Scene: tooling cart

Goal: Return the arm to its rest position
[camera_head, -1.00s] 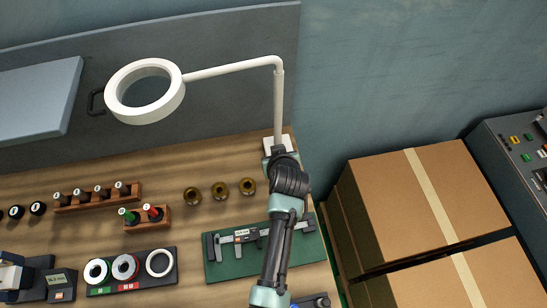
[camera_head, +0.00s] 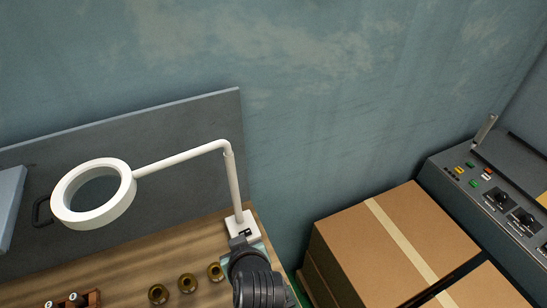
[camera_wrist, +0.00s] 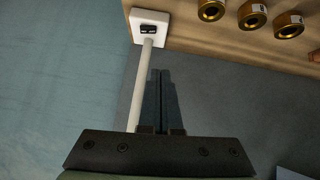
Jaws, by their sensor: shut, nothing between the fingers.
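My gripper (camera_wrist: 160,75) shows in the wrist view with its two dark fingers together and nothing between them. The fingers lie close beside the white lamp post (camera_wrist: 141,85) in that view; I cannot tell whether they touch it. In the head view my dark wrist stands at the bottom centre, just in front of the lamp's white base (camera_head: 236,219). The gripper's fingers are mostly hidden there. The arm behind the wrist is out of the frame.
The white ring lamp (camera_head: 68,219) reaches left over the wooden bench top (camera_head: 125,275). Brass rings (camera_head: 187,283) stand left of my wrist. Cardboard boxes (camera_head: 410,245) and a control panel (camera_head: 490,190) are at the right. A grey back panel (camera_head: 190,130) stands behind the lamp.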

